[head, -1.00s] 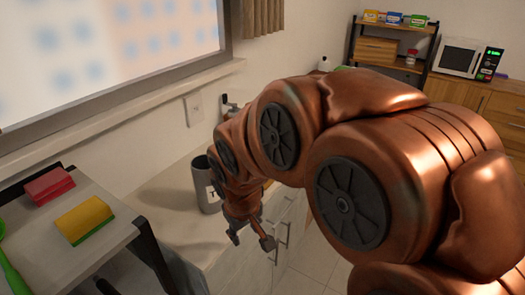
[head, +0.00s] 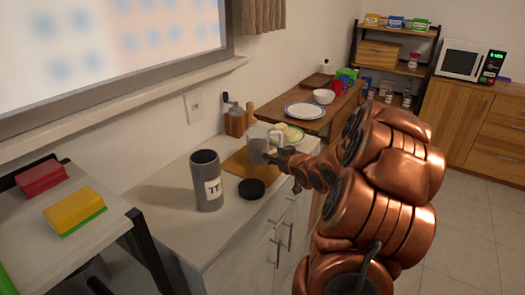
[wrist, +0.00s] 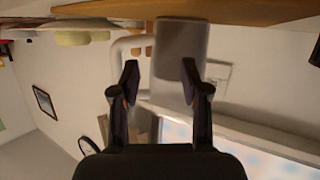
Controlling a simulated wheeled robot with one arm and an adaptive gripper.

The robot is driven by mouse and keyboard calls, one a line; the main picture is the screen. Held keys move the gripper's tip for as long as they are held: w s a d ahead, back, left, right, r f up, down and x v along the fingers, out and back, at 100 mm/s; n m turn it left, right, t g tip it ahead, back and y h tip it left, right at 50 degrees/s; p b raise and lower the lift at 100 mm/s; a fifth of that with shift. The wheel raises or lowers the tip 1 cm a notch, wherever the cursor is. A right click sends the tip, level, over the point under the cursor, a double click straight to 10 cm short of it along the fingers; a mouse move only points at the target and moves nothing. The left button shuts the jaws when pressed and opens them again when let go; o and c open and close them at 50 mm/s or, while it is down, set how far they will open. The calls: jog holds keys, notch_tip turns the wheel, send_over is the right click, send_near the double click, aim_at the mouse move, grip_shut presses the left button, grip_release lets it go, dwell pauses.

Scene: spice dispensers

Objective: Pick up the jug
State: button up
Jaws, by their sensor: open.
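The jug (head: 258,147) is a grey cylinder with a handle, standing upright near the cutting board on the counter. In the wrist view, which is upside down, the jug (wrist: 180,45) is straight ahead, with its pale handle (wrist: 122,48) on the left. My gripper (head: 277,157) is open at the jug's right side in the head view. In the wrist view my gripper (wrist: 162,75) has its fingertips apart, the right one overlapping the jug's body and the left one near the handle. I cannot tell whether they touch it.
A tall grey canister (head: 207,183) and a black round lid (head: 251,189) stand on the counter in front of the jug. A plate of pale food (head: 289,134) is close beyond my gripper. A wooden table (head: 330,118) holds dishes.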

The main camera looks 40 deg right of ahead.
aim_at(281, 140)
jog(key=s+d+t, duration=0.1)
jog(key=d+t, duration=0.1)
jog(key=d, duration=0.1)
jog(key=s+d+t+b, duration=0.1)
jog(key=shift+s+d+r+m, duration=0.25)
jog(key=shift+s+d+m, duration=0.05)
jog(key=shift+s, duration=0.05)
jog(key=shift+s+d+r+t, duration=0.15)
jog(key=shift+d+t, duration=0.05)
jog(key=shift+t, duration=0.1)
jog(key=shift+w+d+r+p, duration=0.1)
jog(key=shift+w+d+p, duration=0.15)
jog(key=shift+w, duration=0.65)
jog(key=shift+w+d+r+p, duration=0.15)
jog(key=shift+w+p, duration=0.1)
jog(key=shift+w, duration=0.6)
jog(key=shift+w+d+p, duration=0.25)
jog(key=shift+w, duration=0.75)
jog(key=shift+w+d+p, duration=0.25)
jog(key=shift+w, duration=0.7)
jog(key=shift+f, duration=0.1)
grip_shut()
